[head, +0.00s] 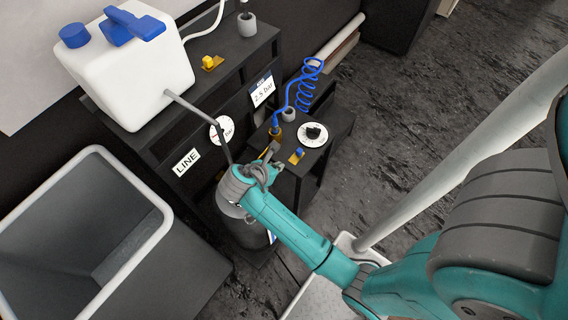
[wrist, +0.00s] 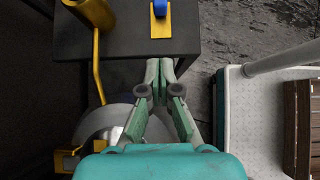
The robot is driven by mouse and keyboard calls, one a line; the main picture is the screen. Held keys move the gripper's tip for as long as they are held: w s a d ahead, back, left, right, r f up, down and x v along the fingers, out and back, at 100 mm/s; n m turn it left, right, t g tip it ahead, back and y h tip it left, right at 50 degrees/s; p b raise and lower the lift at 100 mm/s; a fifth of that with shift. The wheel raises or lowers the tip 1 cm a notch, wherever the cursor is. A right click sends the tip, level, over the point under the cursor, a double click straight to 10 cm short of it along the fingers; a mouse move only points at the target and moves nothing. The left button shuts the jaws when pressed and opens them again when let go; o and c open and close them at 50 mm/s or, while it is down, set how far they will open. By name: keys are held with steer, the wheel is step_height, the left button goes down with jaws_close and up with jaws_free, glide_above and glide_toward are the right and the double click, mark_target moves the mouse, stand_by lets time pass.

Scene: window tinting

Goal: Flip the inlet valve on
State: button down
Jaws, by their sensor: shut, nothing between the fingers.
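A small valve with a blue lever on a yellow base (head: 297,155) sits on the lower black cabinet top. Its lower part shows at the top edge of the wrist view (wrist: 160,22). A second valve, with a yellow lever (head: 210,62), is on the higher shelf beside the white jug. No readable label marks either as the inlet valve. My gripper (head: 273,148) is at the near edge of the lower cabinet, left of the blue-lever valve. In the wrist view my gripper (wrist: 160,66) is shut and empty, pointing towards that valve with a gap between.
A yellow pipe (wrist: 97,65) is left of my fingers. A grey bin (head: 150,245) stands at lower left.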

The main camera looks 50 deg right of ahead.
steer(key=shift+v, duration=1.35)
steer(key=s+a+f+m+t+y, duration=0.2)
steer(key=s+a+f+t, duration=0.15)
steer(key=s+f, duration=0.25)
steer(key=s+a+r+m+t+y, duration=0.2)
steer(key=s+a+m+t+y, duration=0.3)
steer(key=s, duration=0.4)
steer(key=s+a+r+m+t, duration=0.2)
steer(key=s+r+m, duration=0.1)
steer(key=r, duration=0.3)
steer(key=s+a+r+m+t+y, duration=0.1)
steer(key=s+r+m+t, duration=0.1)
steer(key=s+r+m, duration=0.2)
steer(key=s+a+r+m+t+y, duration=0.1)
steer(key=s+r+m, duration=0.3)
steer(key=r, duration=0.5)
steer(key=shift+a+r+t, duration=0.35)
steer(key=shift+a+t, duration=0.2)
steer(key=shift+a, duration=0.3)
